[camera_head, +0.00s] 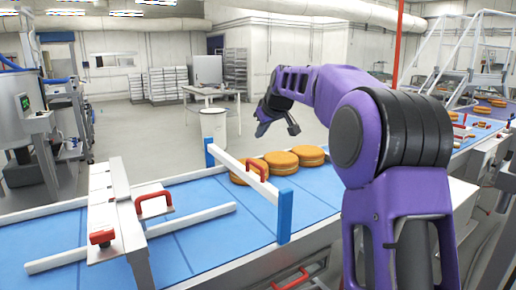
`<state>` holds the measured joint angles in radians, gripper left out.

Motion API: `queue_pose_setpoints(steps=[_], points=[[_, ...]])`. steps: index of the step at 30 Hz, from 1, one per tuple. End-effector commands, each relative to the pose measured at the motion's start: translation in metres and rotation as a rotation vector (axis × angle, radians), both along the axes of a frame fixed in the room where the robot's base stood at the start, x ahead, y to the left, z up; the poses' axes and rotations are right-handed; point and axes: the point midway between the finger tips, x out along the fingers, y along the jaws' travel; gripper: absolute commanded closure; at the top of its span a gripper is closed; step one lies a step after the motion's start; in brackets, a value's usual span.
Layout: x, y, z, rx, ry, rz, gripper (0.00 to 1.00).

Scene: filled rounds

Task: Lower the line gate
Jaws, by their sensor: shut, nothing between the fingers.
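The line gate is a white bar (231,165) spanning the blue conveyor belt between two blue posts, a near one (285,217) and a far one (210,152). A red handle (258,168) stands on top of the bar. The bar sits near the top of the near post, with blue belt visible below it. My gripper (278,120) hangs in the air above and beyond the handle in the picture, apart from it. It is shut and empty; its fingertips are small and dark here.
Orange-brown filled rounds (281,162) lie stacked on the belt right of the gate. Left of it, a white plate (106,212) carries two red handles, with white guide rails (190,219) on the belt (215,242). A white drum (213,130) stands behind.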

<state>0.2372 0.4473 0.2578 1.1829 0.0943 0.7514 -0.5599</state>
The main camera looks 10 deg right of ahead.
Motion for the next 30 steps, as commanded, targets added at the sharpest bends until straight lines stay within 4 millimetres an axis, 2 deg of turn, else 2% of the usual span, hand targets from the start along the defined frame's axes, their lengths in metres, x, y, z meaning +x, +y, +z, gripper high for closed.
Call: queue_pose_setpoints(steps=[5, 16, 18, 22, 30], points=[[0.017, 0.004, -0.019, 0.0, 0.004, 0.002, 1.0], [0.07, 0.014, -0.072, -0.004, 0.003, 0.003, 1.0], [0.068, 0.01, -0.085, -0.004, 0.003, 0.001, 1.0], [0.069, 0.008, -0.1, -0.004, 0.002, 0.002, 1.0], [0.069, 0.006, -0.108, -0.005, 0.001, 0.002, 1.0]])
